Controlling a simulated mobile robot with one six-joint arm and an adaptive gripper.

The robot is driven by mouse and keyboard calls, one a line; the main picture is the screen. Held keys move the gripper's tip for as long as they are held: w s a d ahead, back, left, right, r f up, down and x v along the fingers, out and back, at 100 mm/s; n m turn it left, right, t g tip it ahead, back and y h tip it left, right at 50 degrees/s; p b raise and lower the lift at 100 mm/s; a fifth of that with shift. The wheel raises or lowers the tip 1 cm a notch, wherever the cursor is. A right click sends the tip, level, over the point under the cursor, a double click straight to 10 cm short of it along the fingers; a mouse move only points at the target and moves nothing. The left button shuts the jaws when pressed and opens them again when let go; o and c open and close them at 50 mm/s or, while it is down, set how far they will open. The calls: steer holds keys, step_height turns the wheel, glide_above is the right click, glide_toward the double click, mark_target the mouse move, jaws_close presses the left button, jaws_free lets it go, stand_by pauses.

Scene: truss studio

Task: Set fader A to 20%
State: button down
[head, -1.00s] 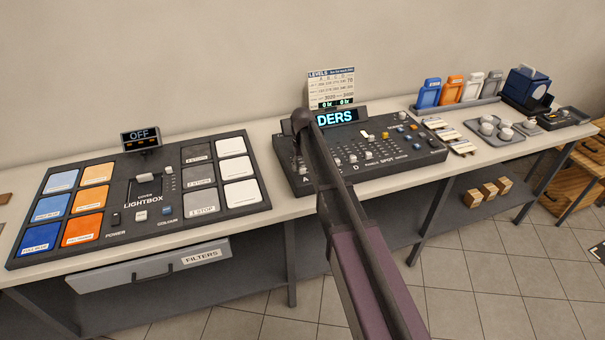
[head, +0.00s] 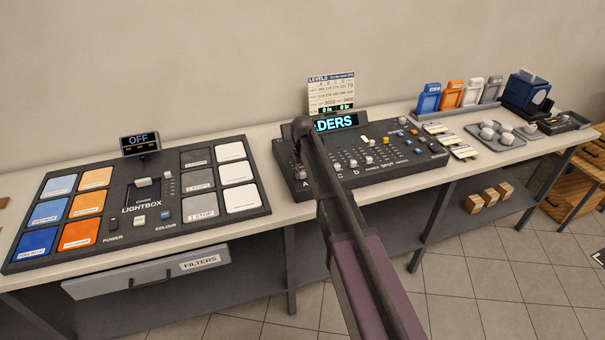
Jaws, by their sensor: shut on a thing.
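My gripper (head: 299,158) is low over this left end, mostly covered by my own arm. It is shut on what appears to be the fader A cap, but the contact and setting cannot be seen.
A levels sheet (head: 331,92) stands behind the console; its small print is unreadable. The lightbox panel (head: 118,225), showing OFF, lies to the left.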

steer(key=shift+w+a, duration=0.25)
steer(key=shift+w, duration=0.75)
steer(key=shift+c, duration=2.2)
jaws_free()
steer(key=shift+s, duration=0.1)
